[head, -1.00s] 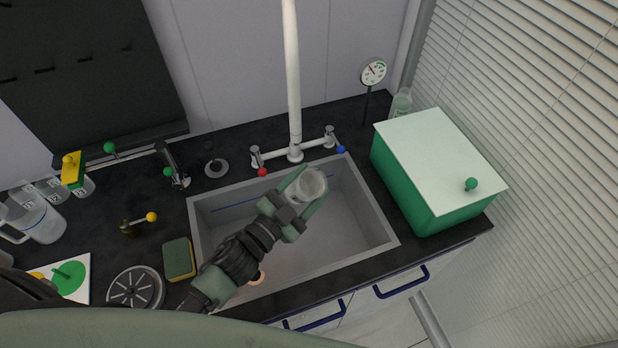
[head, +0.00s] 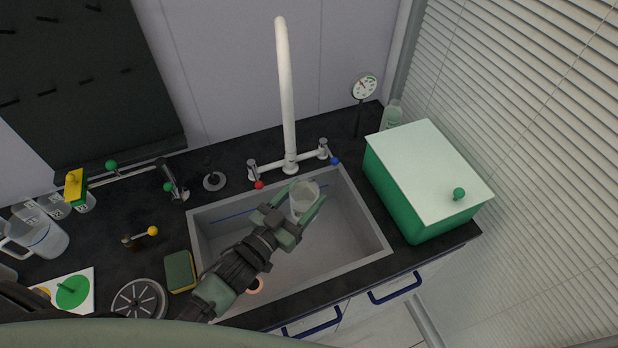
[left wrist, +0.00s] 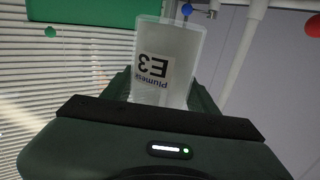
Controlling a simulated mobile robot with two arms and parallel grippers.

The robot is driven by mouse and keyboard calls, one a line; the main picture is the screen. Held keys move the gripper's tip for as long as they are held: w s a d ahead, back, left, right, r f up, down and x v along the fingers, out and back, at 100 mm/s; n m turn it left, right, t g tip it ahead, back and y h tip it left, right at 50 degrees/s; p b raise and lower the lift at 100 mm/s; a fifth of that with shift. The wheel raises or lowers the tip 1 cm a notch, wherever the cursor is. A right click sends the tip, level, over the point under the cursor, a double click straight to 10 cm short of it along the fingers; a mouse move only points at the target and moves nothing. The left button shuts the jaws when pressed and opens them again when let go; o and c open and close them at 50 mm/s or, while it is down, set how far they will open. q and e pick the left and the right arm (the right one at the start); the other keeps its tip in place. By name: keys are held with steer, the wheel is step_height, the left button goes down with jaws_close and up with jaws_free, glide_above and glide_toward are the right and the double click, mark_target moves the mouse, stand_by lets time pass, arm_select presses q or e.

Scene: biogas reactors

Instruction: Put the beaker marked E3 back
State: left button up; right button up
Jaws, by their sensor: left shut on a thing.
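The beaker marked E3 (head: 304,197) is a clear, frosted-looking cup. My left gripper (head: 307,204) is shut on it and holds it over the sink (head: 340,240), near the tap. In the left wrist view the beaker (left wrist: 168,60) stands between the two fingers, and its label reads "Plumes E3", upside down in the picture. Several similar marked beakers (head: 54,207) stand at the far left of the counter, beside a yellow and green piece (head: 75,187). My right gripper does not show.
A white tap (head: 287,100) with red and blue knobs rises behind the sink. A green box with a pale lid (head: 425,170) stands to the right, with a dial gauge (head: 364,88) behind it. A sponge (head: 180,271), a jug (head: 40,238) and a round grate (head: 138,300) lie left.

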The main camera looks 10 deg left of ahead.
mark_target(298, 205)
arm_select(q)
steer(key=shift+s, duration=0.1)
steer(key=shift+s+d+f+b, duration=0.1)
steer(key=shift+s+b, duration=0.15)
steer(key=shift+b, duration=0.15)
steer(key=s+y+b, duration=0.1)
steer(key=b, duration=0.1)
steer(key=s+a+n+y+b, duration=0.1)
steer(key=s, duration=0.1)
steer(key=s+n+t+y+b, duration=0.1)
steer(key=s+b, duration=0.1)
steer(key=shift+s+a+r+b, duration=0.2)
steer(key=shift+a+r+b, duration=0.1)
steer(key=shift+a+r, duration=0.1)
steer(key=s+a+r+n+y+b, duration=0.2)
steer(key=s+a+n+y+b, duration=0.1)
steer(key=s+a+y+b, duration=0.1)
steer(key=shift+s+a+r+t+y, duration=0.35)
steer(key=shift+s+a, duration=0.3)
steer(key=shift+a, duration=0.65)
